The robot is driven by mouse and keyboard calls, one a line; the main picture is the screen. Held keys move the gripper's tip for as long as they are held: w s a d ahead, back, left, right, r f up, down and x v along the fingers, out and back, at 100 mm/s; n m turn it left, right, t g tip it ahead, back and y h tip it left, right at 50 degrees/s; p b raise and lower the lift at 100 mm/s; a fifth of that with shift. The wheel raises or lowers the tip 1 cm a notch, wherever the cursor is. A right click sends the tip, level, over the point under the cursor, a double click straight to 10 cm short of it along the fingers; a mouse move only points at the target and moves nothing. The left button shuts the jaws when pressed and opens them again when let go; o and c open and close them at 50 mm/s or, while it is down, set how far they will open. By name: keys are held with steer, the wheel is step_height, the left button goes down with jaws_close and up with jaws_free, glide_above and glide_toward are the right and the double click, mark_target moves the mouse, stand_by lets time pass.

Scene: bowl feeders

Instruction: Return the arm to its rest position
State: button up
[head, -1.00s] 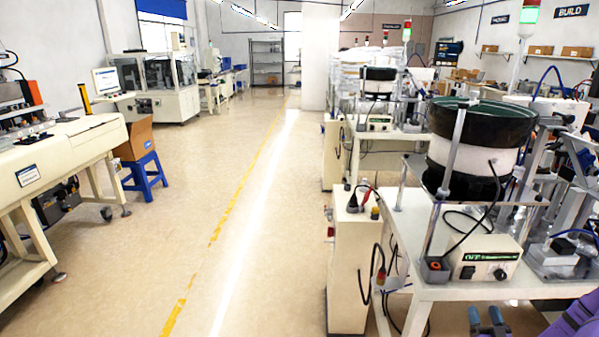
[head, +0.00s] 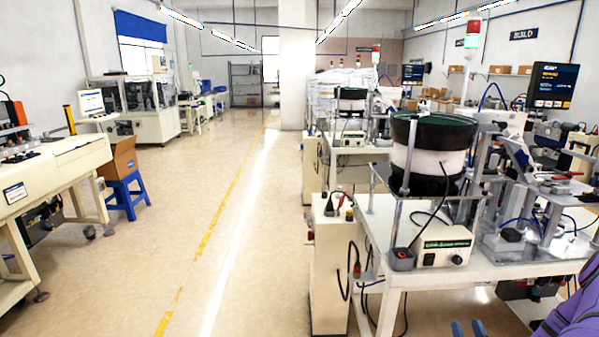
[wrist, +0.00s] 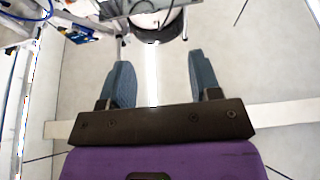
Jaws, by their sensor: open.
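My gripper (wrist: 157,85) shows in the wrist view with its two blue-grey fingers spread wide apart and nothing between them. Beyond the fingers are pale floor and the underside of some equipment. In the head view only the fingertips of my gripper (head: 468,328) show at the bottom edge, in front of the white machine table. My purple arm is at the lower right corner. The rest of the arm is out of frame.
A white table (head: 440,270) with a black-and-white bowl feeder (head: 432,150) and a controller box (head: 440,246) stands close at right. A cream cabinet (head: 332,270) is beside it. A blue stool (head: 125,192) bears a cardboard box (head: 119,157) at left. The middle aisle is clear.

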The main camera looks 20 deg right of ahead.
steer(key=w+r+n+g+y, duration=0.6)
steer(key=w+r+n, duration=0.1)
steer(key=w+r, duration=0.75)
steer(key=w+a+r+g+h, duration=0.15)
steer(key=a+r, duration=0.25)
steer(key=r, duration=0.5)
steer(key=w+a+r+g+h, duration=0.1)
steer(key=a+r+g, duration=0.25)
steer(key=r, duration=0.45)
steer(key=s+a+r+m+g+h, duration=0.1)
steer(key=s+a+r, duration=0.4)
steer(key=a+r, duration=0.25)
steer(key=s+a+r+m+g, duration=0.1)
steer(key=s+a+r+g, duration=0.1)
steer(key=s+a+r, duration=0.5)
steer(key=s+a+r+g, duration=0.1)
steer(key=s+a, duration=0.2)
steer(key=s, duration=0.4)
steer(key=s+a+r+m+g+y, duration=0.1)
steer(key=s+a+r, duration=0.1)
steer(key=s+a, duration=0.2)
steer(key=s+a+r+m+y, duration=0.1)
steer(key=s+a+r, duration=0.1)
steer(key=s, duration=0.7)
steer(key=shift+s+a+r+g, duration=0.25)
steer(key=shift+s+a+g, duration=0.15)
steer(key=shift+a, duration=0.5)
